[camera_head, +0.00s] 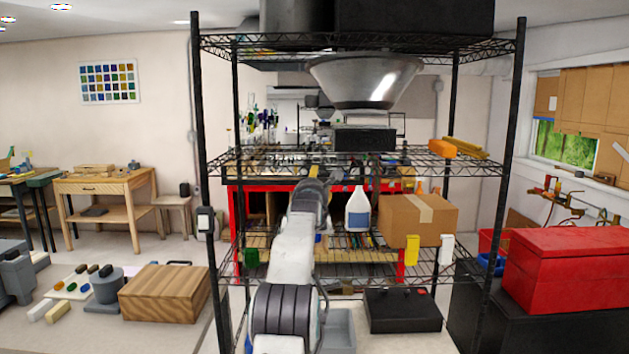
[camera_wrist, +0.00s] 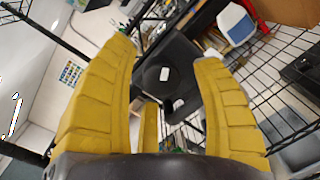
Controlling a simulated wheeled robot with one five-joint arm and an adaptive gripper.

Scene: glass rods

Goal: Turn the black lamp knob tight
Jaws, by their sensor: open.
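My gripper (camera_wrist: 165,58) is open in the wrist view. Its ridged yellow fingers are spread wide, with nothing between them. Beyond the fingertips is a dark rounded thing (camera_wrist: 178,72) with a small pale patch; I cannot tell whether it is the lamp knob. In the head view a silver cone-shaped lamp shade (camera_head: 365,82) is under the rack's top shelf, above a black box (camera_head: 364,138). I cannot make out the black knob for certain.
The black wire rack (camera_head: 205,165) surrounds the arm with posts and shelves. A white bottle (camera_head: 357,210) and cardboard box (camera_head: 418,220) stand right of my arm. A red toolbox (camera_head: 570,268) is at far right, a wooden box (camera_head: 165,291) at lower left.

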